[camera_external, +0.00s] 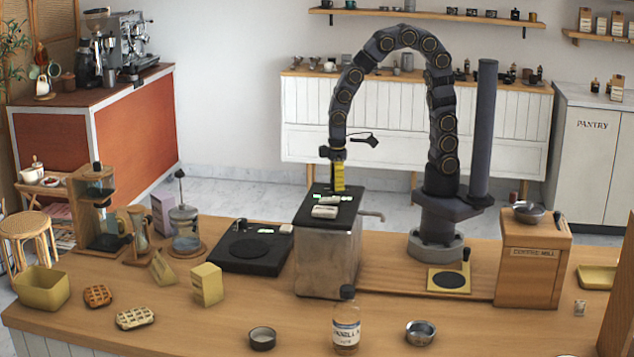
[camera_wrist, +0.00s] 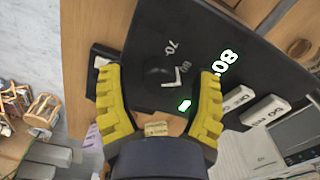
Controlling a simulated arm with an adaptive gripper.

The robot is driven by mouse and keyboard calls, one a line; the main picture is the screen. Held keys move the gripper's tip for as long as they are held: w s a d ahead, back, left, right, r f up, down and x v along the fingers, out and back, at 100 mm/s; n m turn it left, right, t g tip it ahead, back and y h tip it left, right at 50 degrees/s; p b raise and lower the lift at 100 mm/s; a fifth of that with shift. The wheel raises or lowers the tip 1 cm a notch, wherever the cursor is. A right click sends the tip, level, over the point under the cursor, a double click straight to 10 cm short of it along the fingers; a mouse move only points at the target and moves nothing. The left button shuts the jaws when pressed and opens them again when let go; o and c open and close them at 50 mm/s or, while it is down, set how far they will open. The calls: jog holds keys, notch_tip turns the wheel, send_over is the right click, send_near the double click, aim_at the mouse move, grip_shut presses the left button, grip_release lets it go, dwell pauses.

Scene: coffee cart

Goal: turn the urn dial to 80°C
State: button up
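The urn (camera_external: 327,262) is a brushed metal box with a black top, standing mid-counter. The dial (camera_wrist: 163,78) is a round black knob on that top with a white angled mark, seen in the wrist view. Small white labels, 70 (camera_wrist: 173,46) and a less clear one that looks like 80, are printed beside it. A green display (camera_wrist: 224,62) shows large digits that look like 80; my right-hand finger partly covers it. My gripper (camera_wrist: 160,74) points down with yellow fingers apart, one on each side of the dial. Contact with it cannot be told. The dial is hidden in the external view.
Two white buttons (camera_wrist: 250,103) lie on the urn's top, right of the fingers in the wrist view. A black hotplate (camera_external: 250,246) stands left of the urn, a labelled bottle (camera_external: 346,325) in front, and a wooden coffee mill (camera_external: 532,265) to the right.

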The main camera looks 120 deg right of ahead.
jog(key=shift+r, duration=0.1)
notch_tip(320, 180, up, 12)
dwell(0.6)
